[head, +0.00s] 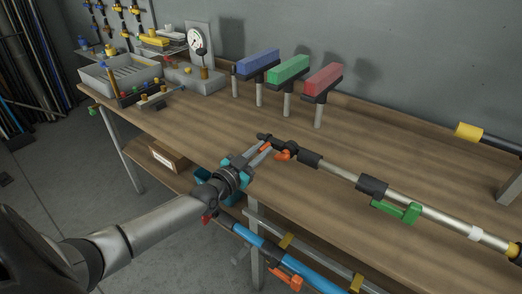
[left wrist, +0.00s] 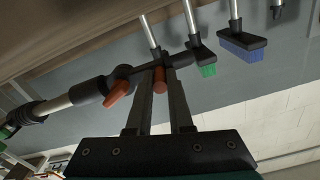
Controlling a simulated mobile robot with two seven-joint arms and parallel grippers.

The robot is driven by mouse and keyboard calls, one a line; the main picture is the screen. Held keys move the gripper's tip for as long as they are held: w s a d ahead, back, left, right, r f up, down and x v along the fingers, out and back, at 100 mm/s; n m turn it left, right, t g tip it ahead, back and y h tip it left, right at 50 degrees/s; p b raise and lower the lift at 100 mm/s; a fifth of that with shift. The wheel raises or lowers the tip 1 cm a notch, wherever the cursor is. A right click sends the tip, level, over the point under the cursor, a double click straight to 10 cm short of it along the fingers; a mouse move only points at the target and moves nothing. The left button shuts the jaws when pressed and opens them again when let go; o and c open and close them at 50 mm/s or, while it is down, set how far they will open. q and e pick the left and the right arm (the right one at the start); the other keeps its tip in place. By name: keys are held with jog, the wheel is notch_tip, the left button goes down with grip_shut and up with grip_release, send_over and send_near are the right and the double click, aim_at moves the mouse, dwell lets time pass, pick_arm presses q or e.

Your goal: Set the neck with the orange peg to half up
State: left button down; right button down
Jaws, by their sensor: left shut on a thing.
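A long metal pole (head: 340,173) reaches over the workbench from the right and ends in a black jointed neck (head: 273,143). The orange peg (head: 265,148) sticks out from this neck, and an orange lever (head: 284,154) sits at the joint beside it. My left gripper (head: 262,154) is at the neck's end. In the left wrist view the orange peg (left wrist: 160,80) is between my two fingers, which are shut on it. The neck (left wrist: 140,72) there runs up to the right, tilted across the fingertips. My right gripper is not in view.
Blue (head: 256,62), green (head: 288,69) and red (head: 323,79) brush heads stand on posts behind the neck. A green lever (head: 398,210) is on the pole. A blue pole (head: 262,246) runs below the bench's front edge. A grey bin (head: 107,81) and gauge (head: 195,39) stand far left.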

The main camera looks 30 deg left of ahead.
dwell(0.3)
pick_arm(q)
jog(key=shift+r+m+p, duration=0.55)
jog(key=shift+m+p, duration=0.25)
jog(key=shift+p, duration=0.35)
jog(key=r+m+p, duration=0.1)
jog(key=p, duration=0.1)
jog(key=m+p, duration=0.1)
jog(key=m, duration=0.1)
jog(key=shift+d+r+p, duration=0.25)
jog(key=shift+r+p, duration=0.1)
jog(key=shift+d+r+m+p, duration=0.25)
jog(key=shift+m+p, duration=0.25)
jog(key=shift+m, duration=0.25)
jog(key=shift+d+r+m+p, duration=0.15)
jog(key=shift+r+m+p, duration=0.1)
jog(key=shift+m+p, duration=0.4)
jog(key=shift+d+r+m+p, duration=0.25)
jog(key=shift+m+p, duration=0.15)
jog(key=shift+m, duration=0.4)
jog(key=c, duration=0.8)
grip_release()
